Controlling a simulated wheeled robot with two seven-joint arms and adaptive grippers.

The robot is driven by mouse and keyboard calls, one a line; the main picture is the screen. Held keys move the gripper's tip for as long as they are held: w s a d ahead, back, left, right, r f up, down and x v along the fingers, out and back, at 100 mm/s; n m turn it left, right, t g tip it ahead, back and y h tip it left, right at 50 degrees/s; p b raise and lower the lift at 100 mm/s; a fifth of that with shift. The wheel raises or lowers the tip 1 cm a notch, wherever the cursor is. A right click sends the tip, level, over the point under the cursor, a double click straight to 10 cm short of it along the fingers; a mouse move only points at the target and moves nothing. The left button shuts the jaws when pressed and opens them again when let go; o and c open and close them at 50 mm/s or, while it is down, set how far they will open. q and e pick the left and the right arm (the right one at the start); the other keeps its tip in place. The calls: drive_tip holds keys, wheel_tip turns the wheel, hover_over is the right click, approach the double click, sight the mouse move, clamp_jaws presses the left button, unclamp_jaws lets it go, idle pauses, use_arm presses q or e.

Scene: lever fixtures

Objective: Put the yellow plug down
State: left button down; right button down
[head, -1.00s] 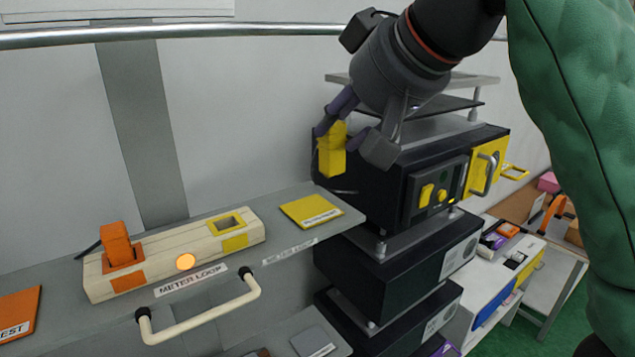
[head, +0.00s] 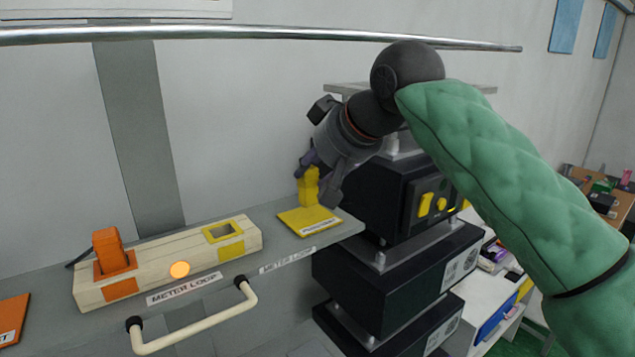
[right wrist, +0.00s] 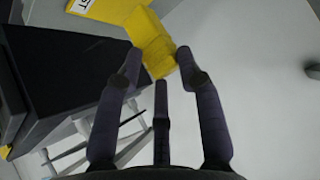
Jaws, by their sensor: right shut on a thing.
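The yellow plug (head: 308,188) is held upright by my right gripper (head: 318,178), which is shut on it. Its lower end is over the back of the yellow labelled pad (head: 310,224) on the grey shelf. I cannot tell whether it touches the pad. In the right wrist view, the plug (right wrist: 152,36) is between my right fingertips (right wrist: 158,62), with part of the pad (right wrist: 108,9) beyond it. My left gripper is not in view.
A cream METER LOOP block (head: 200,252) to the left has an empty yellow-rimmed socket (head: 223,232), a lit orange lamp (head: 180,269) and an orange plug (head: 107,248). Black stacked units (head: 385,205) stand close to the right. A cream handle (head: 200,325) is in front.

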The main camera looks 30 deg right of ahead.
wheel_tip(320, 180, down, 2)
drive_tip(key=shift+s+d+f, duration=0.1)
drive_tip(key=shift+s+d, duration=0.05)
drive_tip(key=shift+f, duration=0.1)
drive_tip(key=c, duration=0.8)
unclamp_jaws()
drive_tip(key=shift+s+r, duration=0.15)
drive_tip(key=shift+r, duration=0.25)
drive_tip(key=p+v, duration=0.1)
drive_tip(key=v, duration=1)
drive_tip(key=shift+s, duration=0.15)
